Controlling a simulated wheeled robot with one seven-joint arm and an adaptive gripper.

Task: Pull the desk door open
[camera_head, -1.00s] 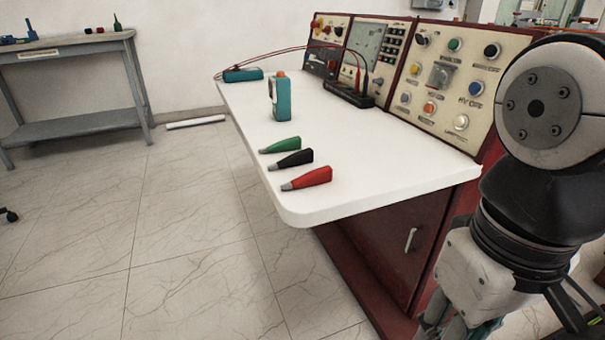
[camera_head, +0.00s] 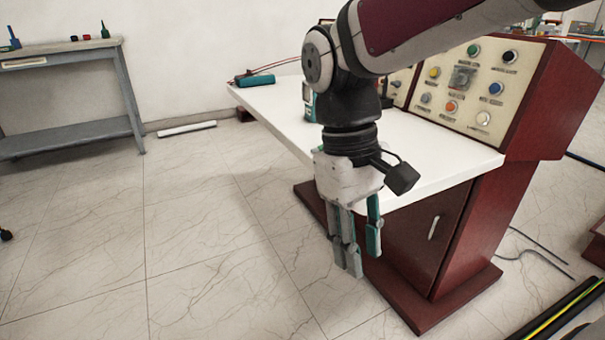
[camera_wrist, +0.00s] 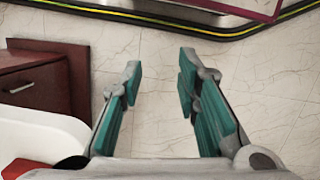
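The desk has a white top (camera_head: 440,158) and a dark red body. Its door (camera_head: 417,243) is a dark red panel under the top and looks closed. A light metal handle (camera_head: 434,227) stands upright on the door. In the wrist view the door (camera_wrist: 29,100) is at the left with its handle (camera_wrist: 22,87). My gripper (camera_head: 362,262) hangs in front of the desk, to the left of the handle and apart from it. In the wrist view my gripper (camera_wrist: 158,75) shows two teal-padded fingers spread apart with only floor between them.
A control panel (camera_head: 470,85) with several knobs stands on the desk's back. A teal device (camera_head: 308,98) is on the desktop, partly behind my arm. A cable strip (camera_head: 560,315) lies on the floor at right.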

